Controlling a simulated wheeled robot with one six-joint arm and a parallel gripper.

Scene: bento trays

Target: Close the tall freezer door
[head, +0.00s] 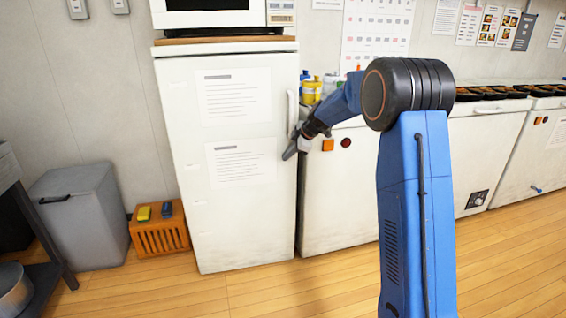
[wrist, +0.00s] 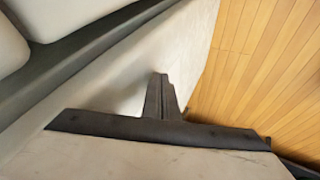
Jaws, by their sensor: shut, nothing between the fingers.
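The tall freezer (head: 235,230) is white, with two printed sheets on its door and an upright handle (head: 291,112) near the right edge. In the head view the door looks flush or nearly so; I cannot tell whether a thin gap remains at its right edge. My gripper (head: 289,154) is at that right edge, just below the handle, shut and empty. I cannot tell whether it touches the door. In the wrist view the shut fingers (wrist: 162,97) stand against a pale surface, with a dark strip crossing the upper left.
A white counter unit (head: 340,200) stands right of the freezer, with bottles (head: 311,90) on top. A microwave (head: 215,14) sits on the freezer. A grey bin (head: 80,220) and an orange crate (head: 160,239) stand left. The wooden floor (head: 290,290) in front is clear.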

